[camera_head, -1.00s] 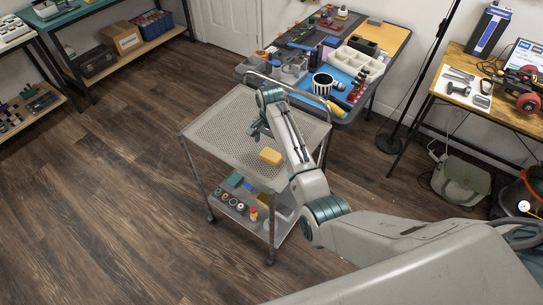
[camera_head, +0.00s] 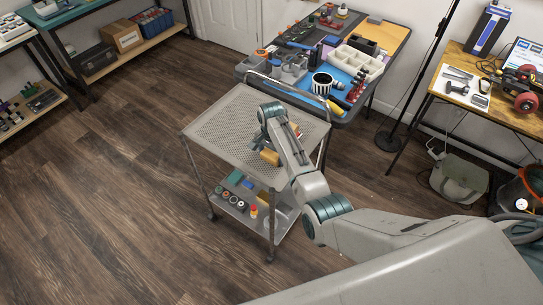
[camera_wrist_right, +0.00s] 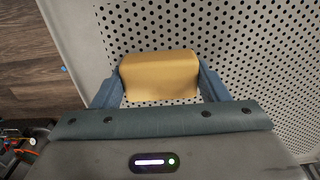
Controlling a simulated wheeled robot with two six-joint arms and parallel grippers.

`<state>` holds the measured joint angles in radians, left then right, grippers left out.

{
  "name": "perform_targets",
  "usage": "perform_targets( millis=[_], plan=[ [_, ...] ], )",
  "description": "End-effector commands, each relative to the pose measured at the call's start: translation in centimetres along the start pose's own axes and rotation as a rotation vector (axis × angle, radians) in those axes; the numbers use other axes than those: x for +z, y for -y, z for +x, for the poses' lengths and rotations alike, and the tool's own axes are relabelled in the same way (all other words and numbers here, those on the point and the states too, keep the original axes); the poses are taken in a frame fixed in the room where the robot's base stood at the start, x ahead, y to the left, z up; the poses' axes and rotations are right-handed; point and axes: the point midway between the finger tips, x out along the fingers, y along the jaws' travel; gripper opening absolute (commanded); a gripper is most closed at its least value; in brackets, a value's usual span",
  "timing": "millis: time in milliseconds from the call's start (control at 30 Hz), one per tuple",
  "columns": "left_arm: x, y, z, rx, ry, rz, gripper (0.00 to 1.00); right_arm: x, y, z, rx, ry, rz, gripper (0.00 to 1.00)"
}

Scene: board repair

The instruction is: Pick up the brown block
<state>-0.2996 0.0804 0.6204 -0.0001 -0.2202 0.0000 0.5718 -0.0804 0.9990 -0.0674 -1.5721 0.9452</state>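The brown block (camera_head: 270,157), yellowish tan with a rounded top, sits on the perforated top of the grey cart. In the right wrist view the block (camera_wrist_right: 160,76) lies between the two blue-grey fingers of my right gripper (camera_wrist_right: 160,88). The fingers are wide apart, one on each side of the block and very close to it. I cannot tell whether either finger touches it. In the head view my right gripper and wrist are just above and beside the block and partly cover it. My left gripper is not in view.
The cart top (camera_head: 222,118) has free room to the left of the block. Its lower shelf holds rolls and small parts. A crowded blue work table (camera_head: 342,112) stands behind the cart. A wooden bench (camera_head: 508,108) is at the right.

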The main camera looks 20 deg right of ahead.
Motion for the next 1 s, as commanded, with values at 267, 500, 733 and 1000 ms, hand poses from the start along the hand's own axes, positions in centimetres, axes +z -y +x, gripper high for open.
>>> perform_targets(
  millis=[267, 500, 733, 1000],
  plan=[
    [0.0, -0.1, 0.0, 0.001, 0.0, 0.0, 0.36, 0.0, 0.0, -0.1, 0.0, 0.0, 0.0, 0.44],
    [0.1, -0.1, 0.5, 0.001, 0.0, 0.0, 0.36, -0.1, 0.1, -2.9, -0.004, -0.003, 0.0, 0.44],
    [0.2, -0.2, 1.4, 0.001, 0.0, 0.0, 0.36, -0.1, 0.1, -7.4, -0.003, -0.002, -0.001, 0.44],
    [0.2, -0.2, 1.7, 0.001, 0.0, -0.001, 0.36, -0.1, 0.1, -10.0, -0.001, -0.001, 0.0, 0.44]
  ],
)
